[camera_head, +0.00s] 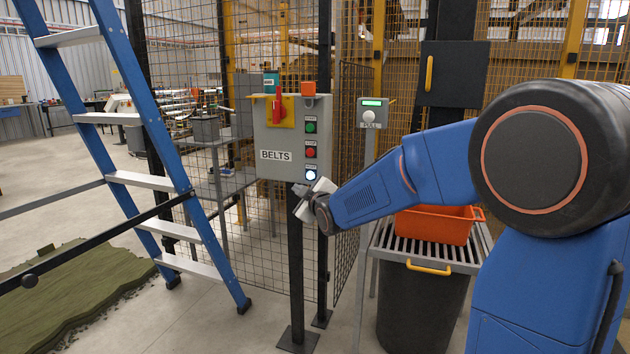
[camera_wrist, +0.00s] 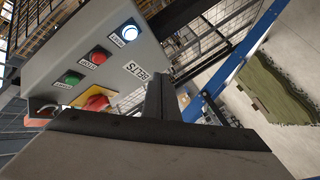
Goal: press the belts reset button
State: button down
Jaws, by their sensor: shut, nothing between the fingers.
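The grey BELTS control box (camera_head: 270,136) stands on a dark post, and it also fills the upper left of the wrist view (camera_wrist: 150,52). Its lowest button, white and lit, is the reset button (camera_head: 311,175); it shows at the top of the wrist view (camera_wrist: 130,33). Above it on the box are a red button (camera_head: 310,152) and a green button (camera_head: 310,127). My gripper (camera_head: 301,193) is shut and empty, just below the reset button in the head view. I cannot tell whether it touches the box. The button face is uncovered in both views.
A red switch handle (camera_head: 277,104) on a yellow plate and an orange part (camera_head: 308,88) stick out from the box. A mesh fence (camera_head: 345,150) stands behind. A blue ladder (camera_head: 150,130) is left; an orange crate (camera_head: 436,226) sits on a grated stand at right.

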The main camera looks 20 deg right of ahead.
aim_at(310, 179)
jog(key=shift+w+a+r, duration=0.1)
jog(key=shift+w+a, duration=0.05)
jog(key=shift+w, duration=0.05)
dwell(0.4)
jog(key=shift+w+d, duration=0.85)
jog(key=shift+w, duration=0.35)
jog(key=shift+w+d, duration=0.9)
jog(key=shift+w, duration=0.25)
jog(key=shift+w+d, duration=0.85)
jog(key=shift+w, duration=0.35)
jog(key=shift+w+d, duration=0.25)
jog(key=shift+w, duration=0.1)
jog(key=shift+w+d, duration=0.25)
jog(key=shift+w, duration=0.1)
dwell(0.4)
jog(key=shift+s, duration=0.1)
jog(key=shift+s+a, duration=0.5)
jog(key=shift+s, duration=0.1)
jog(key=shift+s, duration=0.1)
